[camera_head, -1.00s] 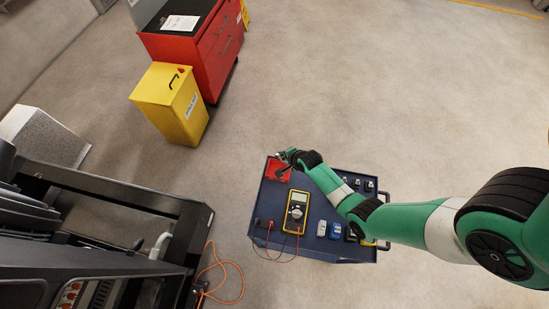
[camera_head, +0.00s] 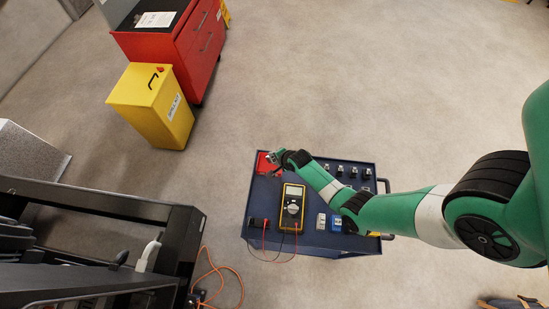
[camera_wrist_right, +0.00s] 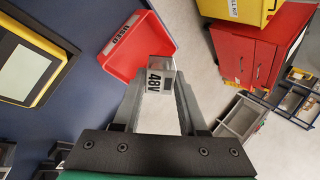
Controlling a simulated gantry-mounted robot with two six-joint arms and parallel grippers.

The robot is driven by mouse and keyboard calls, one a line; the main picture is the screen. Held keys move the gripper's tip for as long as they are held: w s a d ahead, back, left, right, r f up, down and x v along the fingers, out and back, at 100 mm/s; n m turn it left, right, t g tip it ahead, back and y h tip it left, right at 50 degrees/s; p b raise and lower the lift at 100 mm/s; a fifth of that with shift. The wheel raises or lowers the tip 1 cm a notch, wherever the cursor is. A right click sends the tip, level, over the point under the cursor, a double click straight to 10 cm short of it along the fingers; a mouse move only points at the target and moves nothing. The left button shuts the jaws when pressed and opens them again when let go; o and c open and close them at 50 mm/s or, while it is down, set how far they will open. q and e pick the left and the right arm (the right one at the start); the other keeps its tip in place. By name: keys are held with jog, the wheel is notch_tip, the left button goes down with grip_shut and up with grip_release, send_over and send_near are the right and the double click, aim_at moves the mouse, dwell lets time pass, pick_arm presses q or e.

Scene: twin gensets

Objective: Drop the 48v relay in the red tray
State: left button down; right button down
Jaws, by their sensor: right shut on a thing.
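The 48V relay (camera_wrist_right: 160,75) is a small grey block with "48V" printed on its side. My right gripper (camera_wrist_right: 158,92) is shut on it, and the relay sticks out past the fingertips. The red tray (camera_wrist_right: 137,42), with a white label on its rim, shows just beyond and left of the relay. In the head view, my right gripper (camera_head: 273,157) is at the red tray (camera_head: 263,166) on the cart's far left corner and hides part of it. I cannot tell the relay's height above the tray. My left gripper is not in view.
The blue cart (camera_head: 255,205) also holds a yellow multimeter (camera_head: 291,206) with leads, a blue relay-like block (camera_head: 337,223) and several small parts. A yellow bin (camera_head: 152,105) and red cabinet (camera_head: 180,45) stand at the back left. A black genset frame (camera_head: 120,205) is at left.

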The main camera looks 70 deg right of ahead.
jog(key=shift+f, duration=0.6)
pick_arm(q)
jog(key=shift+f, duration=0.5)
pick_arm(e)
jog(key=shift+r, duration=0.1)
jog(key=shift+c, duration=1.9)
grip_release()
pick_arm(q)
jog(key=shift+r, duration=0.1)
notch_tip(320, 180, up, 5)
jog(key=p, duration=0.5)
pick_arm(e)
jog(key=v, duration=1.1)
jog(key=shift+s+r, duration=0.15)
jog(key=shift+r, duration=0.1)
